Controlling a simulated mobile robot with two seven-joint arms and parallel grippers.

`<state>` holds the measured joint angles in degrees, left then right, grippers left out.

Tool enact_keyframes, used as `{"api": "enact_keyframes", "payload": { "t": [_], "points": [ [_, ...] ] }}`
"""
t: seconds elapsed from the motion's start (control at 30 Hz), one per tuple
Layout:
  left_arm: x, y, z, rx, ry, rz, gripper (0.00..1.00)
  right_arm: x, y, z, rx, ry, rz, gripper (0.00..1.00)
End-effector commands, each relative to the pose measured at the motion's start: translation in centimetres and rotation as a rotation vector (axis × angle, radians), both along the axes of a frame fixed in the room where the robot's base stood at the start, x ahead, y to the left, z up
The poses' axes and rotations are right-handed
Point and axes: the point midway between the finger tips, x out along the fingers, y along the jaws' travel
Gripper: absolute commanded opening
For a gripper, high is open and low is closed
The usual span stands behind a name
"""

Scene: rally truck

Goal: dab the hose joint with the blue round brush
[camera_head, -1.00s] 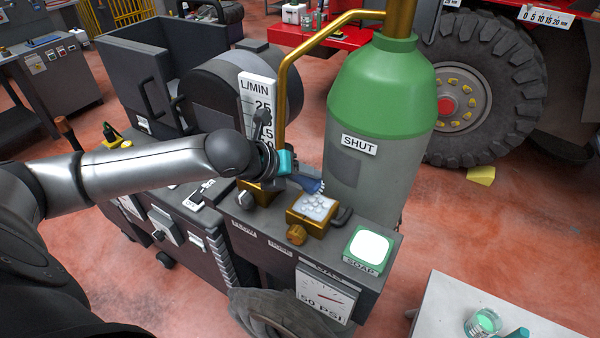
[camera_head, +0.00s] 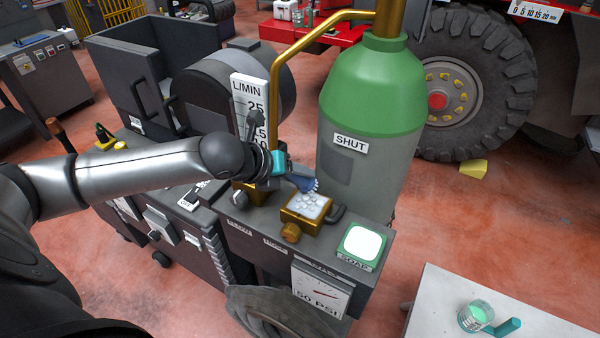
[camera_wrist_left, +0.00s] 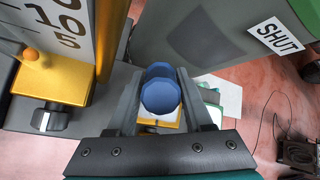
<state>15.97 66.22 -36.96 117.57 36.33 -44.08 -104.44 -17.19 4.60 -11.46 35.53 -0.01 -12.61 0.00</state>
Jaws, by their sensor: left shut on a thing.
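My left gripper (camera_head: 288,177) is shut on the blue round brush (camera_head: 304,184), above the dark bench. In the head view its pale bristle tips show just above and behind a brass block (camera_head: 294,218) with white bubbly foam on top, which may be the hose joint. I cannot tell whether the bristles touch it. In the left wrist view the brush's round blue end (camera_wrist_left: 160,97) sits between the two fingers and hides most of the brass block (camera_wrist_left: 147,128) beyond. My right gripper is not in view.
A green-topped grey cylinder (camera_head: 366,110) marked SHUT stands close behind the brush. A brass pipe (camera_head: 275,105) and an L/MIN scale (camera_head: 248,98) rise beside the gripper. A SOAP pad (camera_head: 363,242) is at right. A jar of green liquid (camera_head: 474,317) stands on a pale table.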

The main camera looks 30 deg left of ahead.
Motion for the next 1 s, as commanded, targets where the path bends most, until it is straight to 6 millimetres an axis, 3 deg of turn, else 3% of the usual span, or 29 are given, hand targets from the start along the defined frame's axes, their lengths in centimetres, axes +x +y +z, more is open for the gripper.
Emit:
{"api": "enact_keyframes", "payload": {
  "t": [0.47, 1.0],
  "points": [
    [0.0, 0.4, 0.0, 0.000, 0.002, 0.001, 0.00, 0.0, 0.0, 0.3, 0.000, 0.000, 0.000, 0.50],
    [0.1, -1.5, 0.1, 0.000, -0.001, 0.000, 0.00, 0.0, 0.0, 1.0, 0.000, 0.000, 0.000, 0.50]
  ]
}}
